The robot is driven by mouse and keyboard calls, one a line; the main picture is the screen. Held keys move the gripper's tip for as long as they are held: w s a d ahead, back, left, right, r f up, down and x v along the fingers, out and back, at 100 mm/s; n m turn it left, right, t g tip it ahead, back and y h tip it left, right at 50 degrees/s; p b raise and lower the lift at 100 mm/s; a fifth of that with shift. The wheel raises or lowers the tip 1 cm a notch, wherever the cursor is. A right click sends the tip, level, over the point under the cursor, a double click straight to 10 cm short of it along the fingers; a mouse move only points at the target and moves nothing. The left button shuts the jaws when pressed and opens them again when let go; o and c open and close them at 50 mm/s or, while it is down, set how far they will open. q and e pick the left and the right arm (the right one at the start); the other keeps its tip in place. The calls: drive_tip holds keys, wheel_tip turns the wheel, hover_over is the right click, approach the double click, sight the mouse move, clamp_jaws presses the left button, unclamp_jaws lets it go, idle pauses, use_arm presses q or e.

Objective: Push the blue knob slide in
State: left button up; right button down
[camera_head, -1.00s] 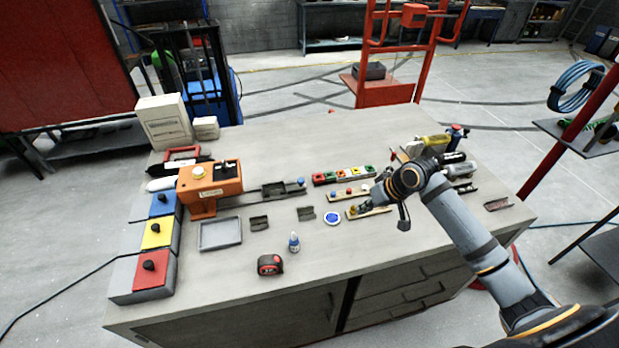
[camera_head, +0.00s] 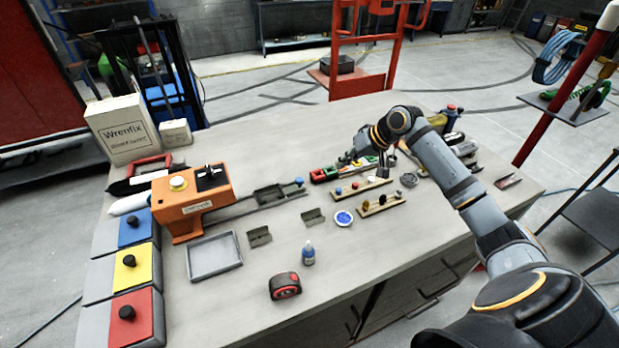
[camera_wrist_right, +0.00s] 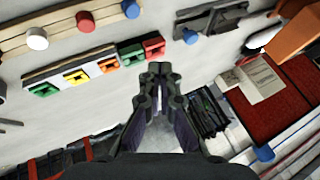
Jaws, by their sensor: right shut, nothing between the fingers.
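The slide with the blue knob (camera_head: 299,182) lies on the bench, right of the orange box (camera_head: 190,202). Its dark carriage (camera_head: 270,194) sits on a thin rail that runs to the box, and the knob is at its right end. In the right wrist view the blue knob (camera_wrist_right: 190,37) and dark slide (camera_wrist_right: 215,18) show at the top. My right gripper (camera_head: 346,160) is shut and empty, above the row of coloured blocks, right of the knob and apart from it. Its closed fingertips (camera_wrist_right: 159,72) show in the wrist view. My left gripper is out of view.
The row of coloured blocks (camera_head: 324,174) is close by my right gripper. Two peg boards (camera_head: 381,206) lie in front of it. A grey tray (camera_head: 214,258), a small blue bottle (camera_head: 308,255) and a tape measure (camera_head: 285,286) stand nearer the front. Bare bench surrounds the knob's front side.

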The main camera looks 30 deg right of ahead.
drive_tip(key=p+x, duration=0.1)
drive_tip(key=x, duration=0.7)
drive_tip(key=shift+w+a+f+p, duration=0.2)
drive_tip(key=shift+p, duration=0.2)
drive_tip(key=shift+w+a+f+p, duration=0.1)
drive_tip(key=shift+w+a+p, duration=0.1)
drive_tip(key=shift+a+p, duration=0.25)
drive_tip(key=shift+w+a+f+p, duration=0.1)
drive_tip(key=shift+w+a+p, duration=0.15)
drive_tip(key=shift+a, duration=1.15)
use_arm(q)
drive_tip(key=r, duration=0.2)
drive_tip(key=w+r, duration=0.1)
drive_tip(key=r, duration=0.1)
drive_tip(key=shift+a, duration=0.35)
use_arm(e)
drive_tip(key=shift+w+a, duration=0.1)
drive_tip(key=shift+f, duration=0.1)
